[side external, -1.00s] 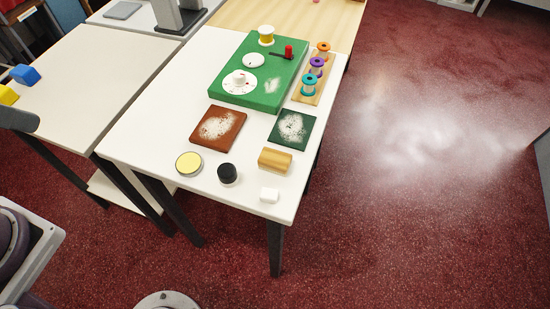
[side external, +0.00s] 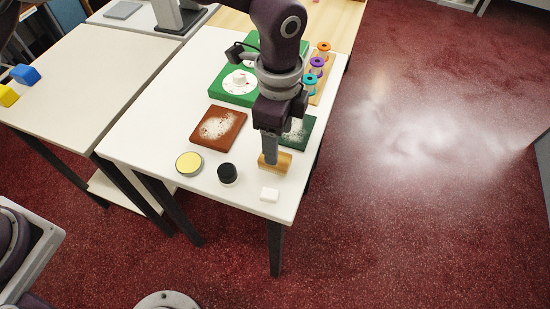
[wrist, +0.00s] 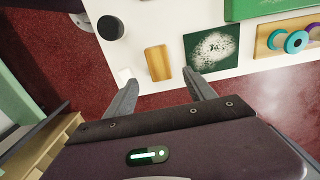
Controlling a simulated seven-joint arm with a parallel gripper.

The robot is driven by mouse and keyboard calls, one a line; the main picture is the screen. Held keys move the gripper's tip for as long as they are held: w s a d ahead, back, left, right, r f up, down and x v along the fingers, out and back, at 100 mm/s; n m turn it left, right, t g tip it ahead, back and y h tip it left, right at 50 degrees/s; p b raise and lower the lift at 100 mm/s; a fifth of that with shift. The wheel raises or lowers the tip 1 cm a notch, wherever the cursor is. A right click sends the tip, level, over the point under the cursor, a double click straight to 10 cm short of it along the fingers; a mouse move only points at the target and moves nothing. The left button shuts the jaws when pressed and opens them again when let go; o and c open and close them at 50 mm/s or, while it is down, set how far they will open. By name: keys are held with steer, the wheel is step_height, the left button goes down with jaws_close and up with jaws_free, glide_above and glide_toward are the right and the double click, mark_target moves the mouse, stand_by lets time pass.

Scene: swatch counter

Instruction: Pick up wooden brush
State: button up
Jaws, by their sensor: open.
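The wooden brush (side external: 283,162) is a light-brown block lying near the front right of the white table, partly hidden by my gripper in the side view. In the wrist view the wooden brush (wrist: 158,62) lies ahead of my fingertips, roughly between their lines. My gripper (side external: 270,160) points down over the brush, its fingers overlapping it in the side view. The wrist view shows my gripper (wrist: 162,76) with its two fingers wide apart and nothing held. Whether the fingers touch the brush cannot be told.
A dark green dusted swatch (wrist: 212,48) lies beside the brush. A white block (side external: 270,194), a black round pot (side external: 227,173), a yellow-topped tin (side external: 189,163) and a brown dusted swatch (side external: 218,128) are nearby. A spool rack (side external: 318,92) and green board (side external: 228,88) stand behind. The table edge is close.

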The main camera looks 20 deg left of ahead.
step_height(320, 180, down, 7)
steer(key=shift+a+f, duration=0.1)
steer(key=shift+f, duration=0.05)
jaws_close()
